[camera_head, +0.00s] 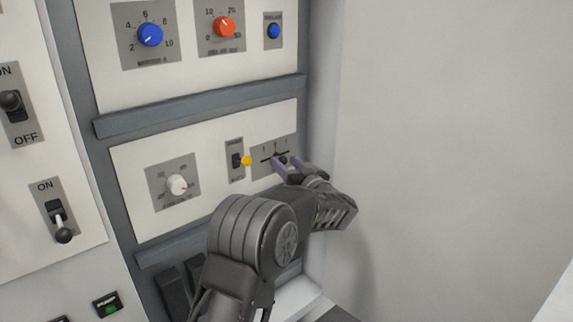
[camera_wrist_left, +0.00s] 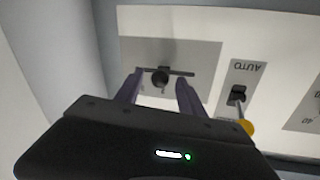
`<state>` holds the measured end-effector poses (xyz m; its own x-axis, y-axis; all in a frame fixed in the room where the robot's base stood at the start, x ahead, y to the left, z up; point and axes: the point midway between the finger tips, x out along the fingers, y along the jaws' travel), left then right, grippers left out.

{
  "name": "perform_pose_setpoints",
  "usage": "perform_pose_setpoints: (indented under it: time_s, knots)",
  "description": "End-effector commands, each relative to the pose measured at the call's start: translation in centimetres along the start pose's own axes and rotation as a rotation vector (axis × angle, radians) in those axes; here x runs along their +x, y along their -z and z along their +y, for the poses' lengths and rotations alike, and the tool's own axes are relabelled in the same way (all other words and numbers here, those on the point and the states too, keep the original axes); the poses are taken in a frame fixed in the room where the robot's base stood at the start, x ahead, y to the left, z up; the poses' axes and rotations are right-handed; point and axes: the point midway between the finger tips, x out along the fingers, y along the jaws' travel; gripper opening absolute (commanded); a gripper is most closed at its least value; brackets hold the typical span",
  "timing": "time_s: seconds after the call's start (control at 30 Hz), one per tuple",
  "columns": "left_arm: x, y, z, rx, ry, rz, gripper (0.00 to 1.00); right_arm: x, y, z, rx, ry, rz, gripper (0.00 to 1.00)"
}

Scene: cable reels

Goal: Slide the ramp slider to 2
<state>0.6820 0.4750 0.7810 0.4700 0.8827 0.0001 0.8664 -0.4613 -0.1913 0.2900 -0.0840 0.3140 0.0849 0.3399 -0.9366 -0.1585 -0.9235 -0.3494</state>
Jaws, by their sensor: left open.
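The ramp slider is a small dark knob (camera_wrist_left: 160,77) on a short slot, set in a grey plate (camera_wrist_left: 195,55). In the head view the plate (camera_head: 258,170) is at the right end of the lower white panel, and my gripper partly covers it. My left gripper (camera_head: 284,163) is at the slider. In the left wrist view its two purple fingers (camera_wrist_left: 158,92) are open, one on each side of the knob, apart from it. The scale marks are too small to read surely. My right gripper is not in view.
A switch with a yellow-tipped lever (camera_head: 246,161) is close beside the slider plate. A white knob (camera_head: 177,185) is further left. A blue dial (camera_head: 150,35), an orange dial (camera_head: 224,27) and a blue button (camera_head: 273,31) are above. A plain wall (camera_head: 450,130) stands right.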

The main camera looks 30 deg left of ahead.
Motion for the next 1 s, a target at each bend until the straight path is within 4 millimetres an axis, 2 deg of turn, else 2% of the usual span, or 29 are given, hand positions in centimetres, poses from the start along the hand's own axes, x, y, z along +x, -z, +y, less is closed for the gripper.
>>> perform_pose_setpoints:
  time_s: [0.17,0.27,0.6,0.7,1.0]
  knots:
    - [-0.4,0.0,0.0,0.0,-0.001,-0.001,0.46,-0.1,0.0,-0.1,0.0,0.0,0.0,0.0]
    - [-1.2,0.1,0.1,0.0,-0.002,-0.001,0.46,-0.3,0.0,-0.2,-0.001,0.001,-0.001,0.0]
    - [-6.6,0.1,0.1,0.001,-0.003,0.0,0.46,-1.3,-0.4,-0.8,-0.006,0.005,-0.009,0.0]
    - [-7.5,0.1,0.0,0.001,-0.001,0.0,0.46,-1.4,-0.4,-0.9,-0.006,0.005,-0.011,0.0]
    - [-7.8,0.0,0.0,0.0,0.0,0.0,0.46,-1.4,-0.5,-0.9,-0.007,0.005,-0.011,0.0]
